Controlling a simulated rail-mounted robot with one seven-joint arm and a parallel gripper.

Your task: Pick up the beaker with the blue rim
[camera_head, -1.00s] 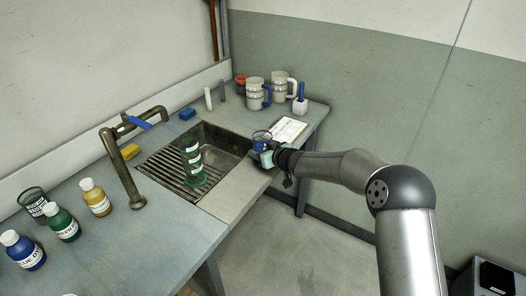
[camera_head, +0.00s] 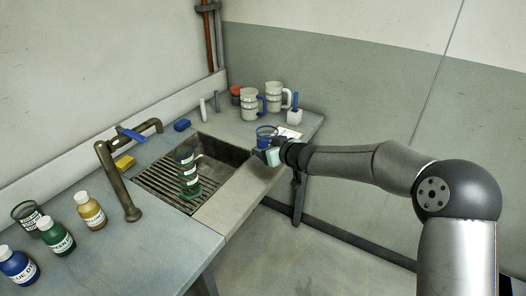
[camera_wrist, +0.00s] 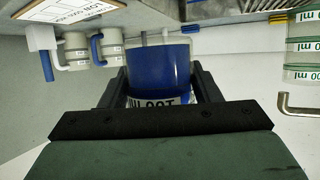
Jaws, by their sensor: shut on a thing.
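The beaker with the blue rim (camera_head: 266,131) is at the right end of the sink, by the clipboard. In the wrist view the blue beaker (camera_wrist: 158,68) fills the space between the fingers, with part of its white label showing low down. My gripper (camera_head: 262,147) is shut on it; in the wrist view the dark fingers (camera_wrist: 158,88) press on both its sides.
The sink (camera_head: 222,155) holds a green-banded beaker (camera_head: 188,176) on its slats. A brown tap (camera_head: 120,180) stands at left, near dye bottles (camera_head: 60,233). Pale mugs (camera_head: 251,104) and a clipboard (camera_head: 289,133) lie behind my gripper. Open floor is at the front right.

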